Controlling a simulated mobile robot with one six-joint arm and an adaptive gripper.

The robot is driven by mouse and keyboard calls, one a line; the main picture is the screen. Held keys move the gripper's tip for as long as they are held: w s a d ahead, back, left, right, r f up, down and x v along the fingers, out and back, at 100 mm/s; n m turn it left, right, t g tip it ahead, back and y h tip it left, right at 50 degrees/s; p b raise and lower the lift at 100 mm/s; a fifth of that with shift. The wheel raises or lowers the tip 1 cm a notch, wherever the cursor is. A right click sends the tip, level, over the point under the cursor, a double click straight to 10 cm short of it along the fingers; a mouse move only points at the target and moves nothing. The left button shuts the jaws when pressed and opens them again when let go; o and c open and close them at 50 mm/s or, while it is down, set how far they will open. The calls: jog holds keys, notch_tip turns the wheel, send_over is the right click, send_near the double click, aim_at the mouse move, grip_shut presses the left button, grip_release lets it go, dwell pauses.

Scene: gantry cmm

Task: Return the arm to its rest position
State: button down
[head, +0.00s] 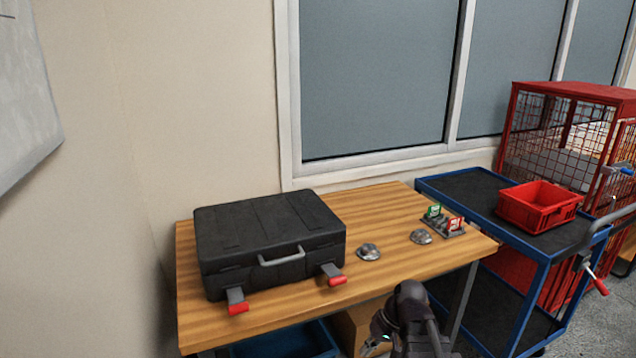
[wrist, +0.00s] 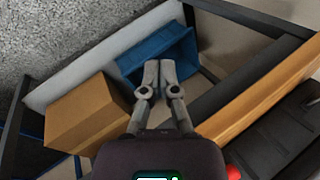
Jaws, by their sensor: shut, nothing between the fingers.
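My gripper shows in the wrist view (wrist: 152,68) with its two fingers together and nothing between them. It points toward the space below the tabletop, over a blue bin (wrist: 172,52). In the head view my arm is at the lower middle, in front of the table's front edge, and my gripper (head: 376,345) is partly cut off by the bottom of the picture. The wooden table (head: 380,215) stands behind it. A closed black case (head: 270,235) with a grey handle and two red-tipped latches lies on the table's left side.
Two grey domed objects (head: 368,251) and a small rack (head: 446,225) with green and red tags are on the table. A blue cart (head: 465,185) with a red bin (head: 538,207) stands at the right. A cardboard box (wrist: 88,112) is beside the blue bin under the table.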

jog(key=shift+s+d+f+m+h, duration=0.6)
jog(key=shift+s+d+f+h, duration=0.5)
jog(key=shift+d+h, duration=1.6)
notch_tip(320, 180, up, 14)
jog(key=p, duration=1.3)
jog(key=shift+a+f+t, duration=0.15)
jog(key=shift+f+t, duration=0.1)
jog(key=shift+t, duration=0.15)
